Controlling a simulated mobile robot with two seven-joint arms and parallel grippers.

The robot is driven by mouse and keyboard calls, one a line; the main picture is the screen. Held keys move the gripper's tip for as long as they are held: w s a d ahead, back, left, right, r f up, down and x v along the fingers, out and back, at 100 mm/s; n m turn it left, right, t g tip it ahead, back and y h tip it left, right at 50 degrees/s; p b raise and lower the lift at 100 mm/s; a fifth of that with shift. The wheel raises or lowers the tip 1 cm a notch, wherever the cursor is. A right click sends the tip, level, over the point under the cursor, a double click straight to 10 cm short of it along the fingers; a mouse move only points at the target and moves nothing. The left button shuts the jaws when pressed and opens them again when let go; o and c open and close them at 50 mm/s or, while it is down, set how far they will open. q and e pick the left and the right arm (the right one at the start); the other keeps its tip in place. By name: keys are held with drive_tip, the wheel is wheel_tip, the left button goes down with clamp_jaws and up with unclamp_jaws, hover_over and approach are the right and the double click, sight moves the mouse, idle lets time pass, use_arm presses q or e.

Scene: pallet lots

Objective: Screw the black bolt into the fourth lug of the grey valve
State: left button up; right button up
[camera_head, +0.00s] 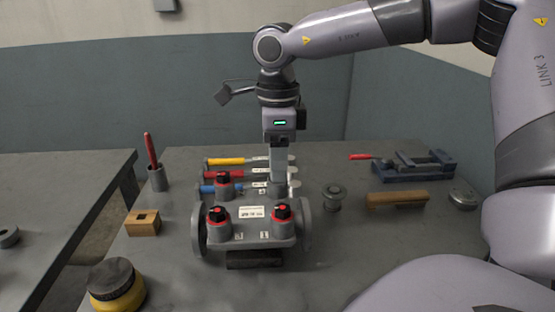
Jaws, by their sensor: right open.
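The grey valve (262,236) stands on the grey workbench, with a round flange at each end and a white label on its front. Black bolts with red marks on top sit at three of its corners: front left (217,215), front right (281,213) and back left (222,179). My right gripper (278,182) points straight down over the back right corner of the valve, its jaws open. The fingers hide that lug, so I cannot tell whether a bolt is there between them. My left gripper is not in view.
A red-handled tool stands in a cup (157,178). A wooden block (143,223) and a yellow-black tin (115,284) are left. A grey fitting (333,196), brush (396,200) and blue vise (413,168) are right.

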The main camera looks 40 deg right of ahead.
drive_tip(key=shift+r+p, duration=2)
drive_tip(key=shift+r, duration=1.15)
drive_tip(key=shift+f, duration=0.1)
